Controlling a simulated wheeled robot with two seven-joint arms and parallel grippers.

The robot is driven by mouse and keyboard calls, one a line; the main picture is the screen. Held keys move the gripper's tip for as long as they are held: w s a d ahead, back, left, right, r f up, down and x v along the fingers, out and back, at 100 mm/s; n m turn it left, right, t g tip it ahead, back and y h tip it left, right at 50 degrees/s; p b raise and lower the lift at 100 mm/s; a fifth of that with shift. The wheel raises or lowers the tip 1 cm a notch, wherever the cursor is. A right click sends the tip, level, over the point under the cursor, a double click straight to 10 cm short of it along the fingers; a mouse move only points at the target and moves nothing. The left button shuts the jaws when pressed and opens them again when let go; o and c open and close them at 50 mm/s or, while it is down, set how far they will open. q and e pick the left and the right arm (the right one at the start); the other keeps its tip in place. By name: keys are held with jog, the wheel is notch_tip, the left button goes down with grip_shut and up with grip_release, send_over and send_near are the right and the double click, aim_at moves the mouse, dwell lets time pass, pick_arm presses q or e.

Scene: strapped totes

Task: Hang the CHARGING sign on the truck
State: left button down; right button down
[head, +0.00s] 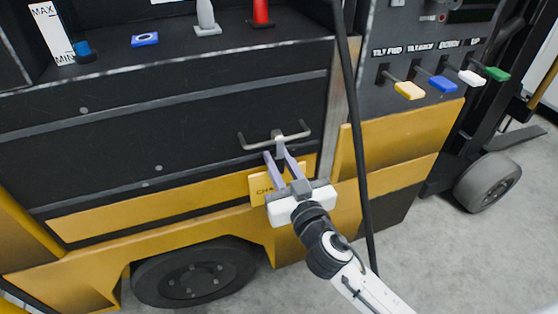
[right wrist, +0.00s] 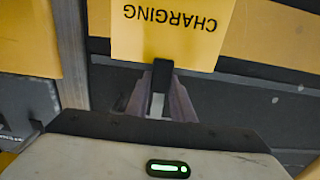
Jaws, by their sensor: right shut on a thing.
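The yellow CHARGING sign (head: 260,186) is in front of the truck's side (head: 170,205), partly hidden behind my right gripper. My right gripper (head: 277,153) is shut on the sign's dark upper piece, just below a grey bar handle (head: 301,132) on the truck's black panel. In the right wrist view the sign (right wrist: 172,40) appears upside down, and the gripper's fingers (right wrist: 161,88) close on the dark piece at its edge. A light grey piece crosses the handle's middle; I cannot tell whether the sign's hook rests over the bar. My left gripper is out of view.
A black cable (head: 357,150) hangs right of my right gripper. Yellow, blue, white and green levers (head: 443,83) stick out farther right. A red object (head: 261,13) and a grey bottle-shaped one (head: 206,17) stand on the truck's top. Wheels and grey floor lie below.

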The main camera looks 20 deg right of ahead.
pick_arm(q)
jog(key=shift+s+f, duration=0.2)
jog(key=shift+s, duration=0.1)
